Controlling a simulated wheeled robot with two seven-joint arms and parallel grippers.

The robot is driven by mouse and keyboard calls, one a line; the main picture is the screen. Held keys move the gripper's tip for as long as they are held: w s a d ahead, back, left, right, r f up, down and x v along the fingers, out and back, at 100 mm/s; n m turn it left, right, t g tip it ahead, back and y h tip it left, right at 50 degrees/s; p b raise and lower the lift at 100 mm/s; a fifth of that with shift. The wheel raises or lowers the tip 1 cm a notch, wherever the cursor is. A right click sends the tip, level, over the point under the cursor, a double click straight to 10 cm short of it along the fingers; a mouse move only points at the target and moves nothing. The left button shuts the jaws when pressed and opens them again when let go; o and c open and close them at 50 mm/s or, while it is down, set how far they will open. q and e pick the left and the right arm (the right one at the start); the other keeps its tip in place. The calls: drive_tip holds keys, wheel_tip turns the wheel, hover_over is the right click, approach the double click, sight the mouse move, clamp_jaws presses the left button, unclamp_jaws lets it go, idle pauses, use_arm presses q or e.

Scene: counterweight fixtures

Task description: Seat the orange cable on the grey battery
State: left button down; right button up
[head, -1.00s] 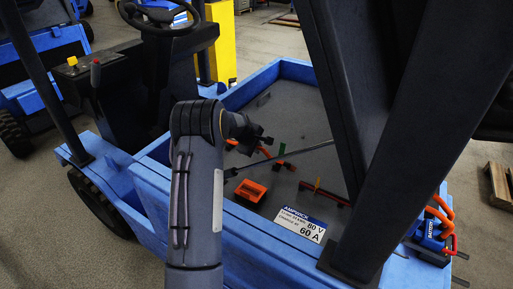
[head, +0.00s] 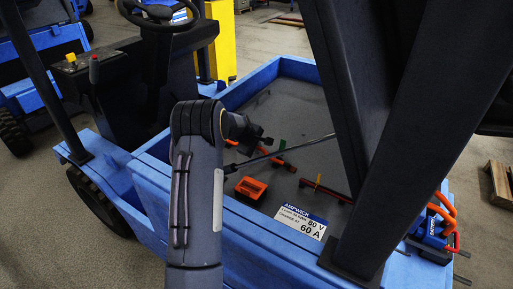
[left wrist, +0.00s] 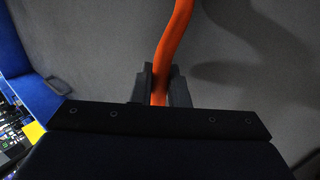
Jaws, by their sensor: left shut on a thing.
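The grey battery (head: 290,103) is a broad flat grey top within the blue truck body, with a white-and-blue label at its near edge. The orange cable (head: 272,156) shows as short pieces over the battery, partly hidden by my left arm. My left gripper (head: 266,141) is shut on the cable above the grey top. In the left wrist view the cable (left wrist: 172,40) runs up from between my dark fingers (left wrist: 160,88). An orange block-like connector (head: 251,188) is near the front of the battery. I cannot tell whether the cable joins it. My right gripper is not in view.
A dark rod and a red cable with a yellow band (head: 320,188) lie over the battery. Thick dark posts (head: 390,130) stand on the right. Blue walls edge the battery bay.

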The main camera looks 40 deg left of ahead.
use_arm(q)
drive_tip(key=c, duration=1.3)
unclamp_jaws()
drive_tip(key=shift+b+v, duration=0.4)
drive_tip(key=shift+v, duration=3.6)
drive_tip(key=s+d+r+m+h, duration=0.2)
drive_tip(key=s+d+r+m, duration=0.2)
drive_tip(key=s+d+r, duration=0.35)
drive_tip(key=s+d+r+m+h, duration=0.2)
drive_tip(key=s+d+r+m, duration=0.25)
drive_tip(key=s+d, duration=0.55)
drive_tip(key=s+d+f+m, duration=0.1)
drive_tip(key=s+d+m, duration=0.2)
drive_tip(key=s, duration=0.2)
drive_tip(key=s+d+f+m, duration=0.2)
drive_tip(key=s+d+m, duration=0.1)
drive_tip(key=s+d, duration=0.1)
drive_tip(key=s+d+f+m+g, duration=0.1)
drive_tip(key=s+d+m, duration=0.2)
drive_tip(key=s, duration=0.4)
drive_tip(key=shift+d+f+h, duration=0.2)
drive_tip(key=shift+d+h, duration=0.1)
drive_tip(key=shift+d, duration=0.3)
